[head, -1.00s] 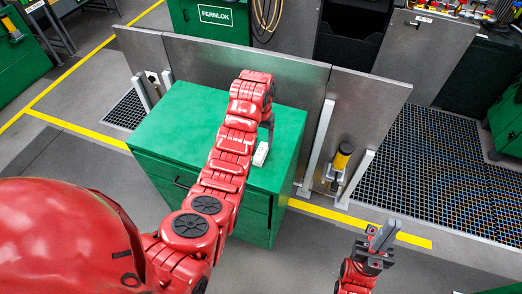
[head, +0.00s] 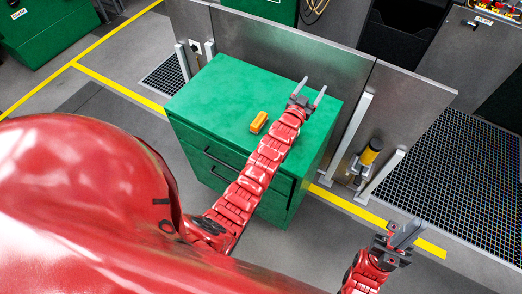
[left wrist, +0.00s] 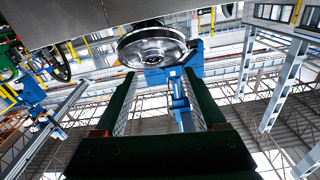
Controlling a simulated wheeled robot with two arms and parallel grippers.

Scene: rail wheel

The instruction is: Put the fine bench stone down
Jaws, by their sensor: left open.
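An orange-yellow block, which I take for the fine bench stone (head: 259,122), lies on top of the green cabinet (head: 215,90), towards its middle. Nothing holds it. My left gripper (head: 313,85) is open and empty, apart from the block, above the back right part of the cabinet top. In the left wrist view its two fingers (left wrist: 160,76) stand wide apart with nothing between them, and the block is not in that view. My right gripper (head: 406,228) is low at the right, away from the cabinet; its finger gap is unclear.
A grey metal panel (head: 290,50) stands right behind the cabinet, with posts at its right. A yellow and black tool (head: 369,154) stands beside these posts. Free cabinet top lies left of the block. The left wrist view shows a metal wheel (left wrist: 152,47) and roof beams.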

